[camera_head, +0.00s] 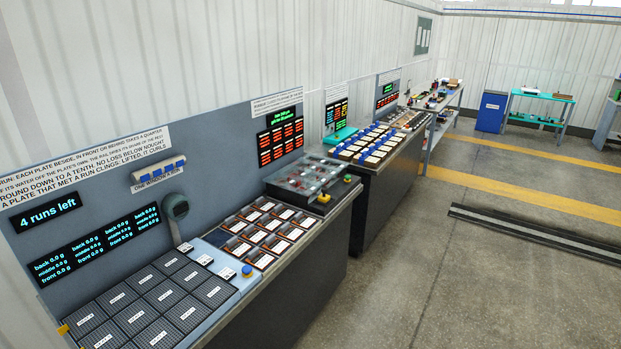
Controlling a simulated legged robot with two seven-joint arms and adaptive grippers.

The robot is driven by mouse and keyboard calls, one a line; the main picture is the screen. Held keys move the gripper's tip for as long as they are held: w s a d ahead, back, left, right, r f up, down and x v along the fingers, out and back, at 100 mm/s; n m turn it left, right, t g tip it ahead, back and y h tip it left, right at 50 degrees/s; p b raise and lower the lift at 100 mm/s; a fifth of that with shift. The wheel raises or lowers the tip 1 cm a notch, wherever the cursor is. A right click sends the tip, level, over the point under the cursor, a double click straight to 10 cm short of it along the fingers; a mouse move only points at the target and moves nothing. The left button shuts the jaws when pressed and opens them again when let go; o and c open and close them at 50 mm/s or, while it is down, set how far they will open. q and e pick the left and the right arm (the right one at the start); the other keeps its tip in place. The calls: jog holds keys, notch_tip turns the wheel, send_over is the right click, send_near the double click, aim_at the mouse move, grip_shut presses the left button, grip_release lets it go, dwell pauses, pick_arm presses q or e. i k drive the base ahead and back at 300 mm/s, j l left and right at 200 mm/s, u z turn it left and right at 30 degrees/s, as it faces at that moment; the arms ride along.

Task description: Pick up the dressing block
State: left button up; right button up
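No object can be identified for certain as the dressing block; the labels on small things are too small to read. Neither of my grippers shows in the head view. The nearest bench carries a grid of dark grey plates (165,297) with white labels. A dark green rounded object (175,207) is at the back panel, above the plates. A small yellow piece (63,329) is at the bench's left corner.
Beyond lie dark and orange labelled tiles (262,232), a clear-topped machine (312,183) and a second bench with blue and white blocks (368,145). The back panel (110,190) has displays, one reading "4 runs left". A blue cabinet (491,111) stands far off. The floor (440,260) at right is open.

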aim_at(323, 199)
jog(key=i+l+u, duration=0.2)
jog(key=i, duration=0.25)
jog(key=i+l+u, duration=0.1)
jog(key=i+u, duration=0.15)
jog(key=i, duration=0.25)
